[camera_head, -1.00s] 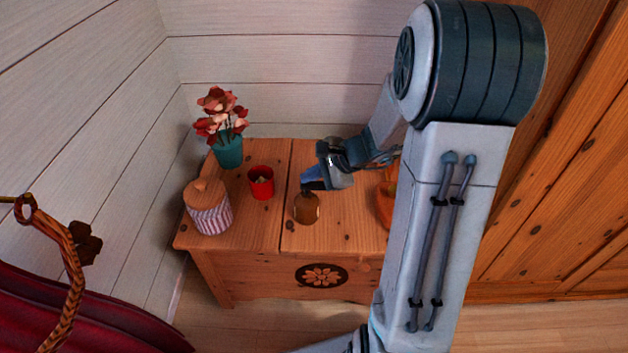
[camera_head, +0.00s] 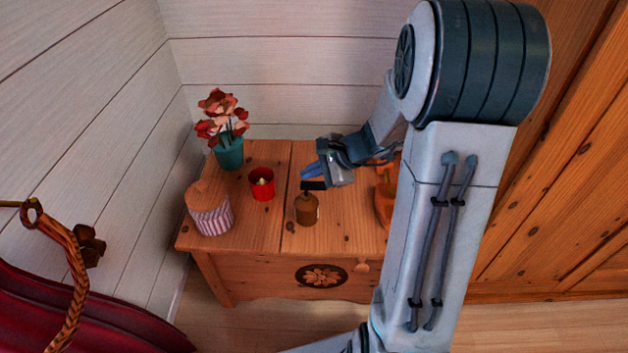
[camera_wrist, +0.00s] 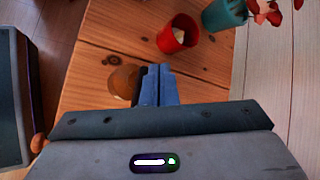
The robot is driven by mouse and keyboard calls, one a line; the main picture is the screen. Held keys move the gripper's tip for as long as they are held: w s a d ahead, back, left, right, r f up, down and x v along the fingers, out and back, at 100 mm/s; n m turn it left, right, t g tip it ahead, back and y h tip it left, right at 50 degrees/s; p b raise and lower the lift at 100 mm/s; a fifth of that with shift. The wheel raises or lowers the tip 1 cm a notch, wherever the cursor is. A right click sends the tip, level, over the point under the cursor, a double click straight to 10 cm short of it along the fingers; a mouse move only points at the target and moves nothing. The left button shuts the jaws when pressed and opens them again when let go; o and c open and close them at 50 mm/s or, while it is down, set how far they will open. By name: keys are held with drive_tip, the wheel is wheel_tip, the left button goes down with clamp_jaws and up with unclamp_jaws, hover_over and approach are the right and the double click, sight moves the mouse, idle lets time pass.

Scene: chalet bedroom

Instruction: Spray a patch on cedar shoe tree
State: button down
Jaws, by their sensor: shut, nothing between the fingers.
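A brown bottle (camera_head: 306,211) with a dark top and a pale label at its right side stands upright on the wooden chest (camera_head: 265,222). My gripper (camera_head: 309,173) is just above and behind the bottle's top, its blue fingers shut together and empty. In the wrist view the shut fingers (camera_wrist: 158,84) overlap the right side of the brown bottle (camera_wrist: 121,82); I cannot tell whether they touch it. An orange-brown wooden thing (camera_head: 384,204), possibly the cedar shoe tree, lies at the chest's right, partly hidden by my arm.
A red cup (camera_head: 262,186), a striped jar with a wooden lid (camera_head: 210,210) and a teal pot of red flowers (camera_head: 229,153) stand left on the chest. White plank walls close off the back and left. The front middle of the chest top is clear.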

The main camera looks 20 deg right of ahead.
sight(311, 185)
drive_tip(key=shift+r+p, duration=2)
drive_tip(key=shift+r, duration=0.8)
drive_tip(key=s+r+n+g+h+p, duration=0.1)
drive_tip(key=s+r+n+h+p, duration=0.1)
drive_tip(key=s+r+n+p, duration=0.3)
drive_tip(key=s+r+n+h+p, duration=0.3)
drive_tip(key=s+r+n+p, duration=0.2)
drive_tip(key=r, duration=1.1)
drive_tip(key=s+a+r+n+g+h+p, duration=0.1)
drive_tip(key=s+r+n+h+p, duration=0.1)
drive_tip(key=s+r+n+p, duration=0.4)
drive_tip(key=s+r+p, duration=0.4)
drive_tip(key=p, duration=0.4)
drive_tip(key=shift+r+g, duration=0.15)
drive_tip(key=shift+g, duration=0.15)
